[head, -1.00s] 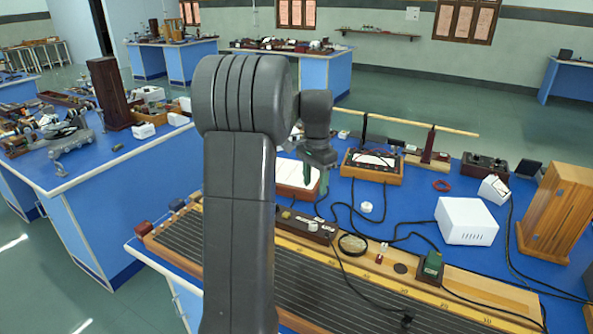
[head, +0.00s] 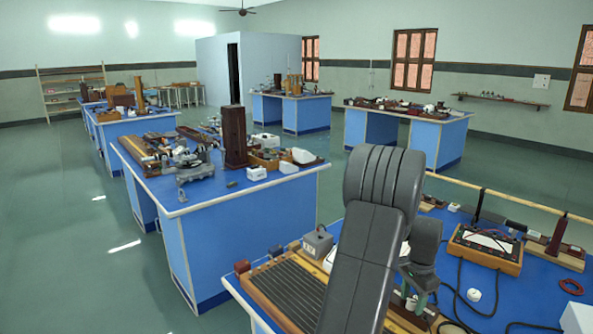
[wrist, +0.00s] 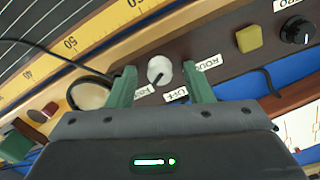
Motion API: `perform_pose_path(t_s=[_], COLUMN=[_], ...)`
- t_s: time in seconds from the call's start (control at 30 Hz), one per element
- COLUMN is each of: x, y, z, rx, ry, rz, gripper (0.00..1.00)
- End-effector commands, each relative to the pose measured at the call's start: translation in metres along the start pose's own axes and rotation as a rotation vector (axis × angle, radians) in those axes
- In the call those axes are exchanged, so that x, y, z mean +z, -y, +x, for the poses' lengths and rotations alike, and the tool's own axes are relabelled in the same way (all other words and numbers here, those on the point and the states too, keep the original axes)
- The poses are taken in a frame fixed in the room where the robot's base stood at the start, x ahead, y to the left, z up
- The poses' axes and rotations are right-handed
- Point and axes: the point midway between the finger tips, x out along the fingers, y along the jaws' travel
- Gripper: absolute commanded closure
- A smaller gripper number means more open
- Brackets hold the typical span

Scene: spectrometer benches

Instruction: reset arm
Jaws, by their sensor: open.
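My gripper (wrist: 163,88) shows in the wrist view with its two green fingers apart and nothing between them. Beyond the fingertips is a dark brown control box with a white knob (wrist: 160,70), a yellow-green button (wrist: 248,38) and a black knob (wrist: 297,31). I cannot tell whether the fingers touch the box. In the head view my gripper (head: 418,290) is partly hidden by my arm, low over the near bench at the right.
The near blue bench (head: 502,296) carries a long ribbed board (head: 285,292), a meter box (head: 485,248) and cables. A second blue bench (head: 250,215) with instruments stands to the left. Open floor (head: 60,240) lies at the far left. A scale (wrist: 60,62) crosses the wrist view.

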Motion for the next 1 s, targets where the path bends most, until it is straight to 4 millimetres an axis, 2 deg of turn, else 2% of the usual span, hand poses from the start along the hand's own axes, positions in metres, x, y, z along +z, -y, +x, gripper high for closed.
perform_pose_path(t_s=[0.33, 0.47, 0.67, 1.0], x=[0.0, 0.0, -0.001, -0.001], y=[0.0, 0.0, 0.001, 0.001], z=[-0.001, -0.007, -0.038, -0.107], rx=[0.0, -0.001, -0.003, -0.004], ry=[0.0, -0.001, -0.003, -0.005], rz=[-0.008, -0.004, 0.0, 0.001], gripper=[0.53, 0.53, 0.53, 0.53])
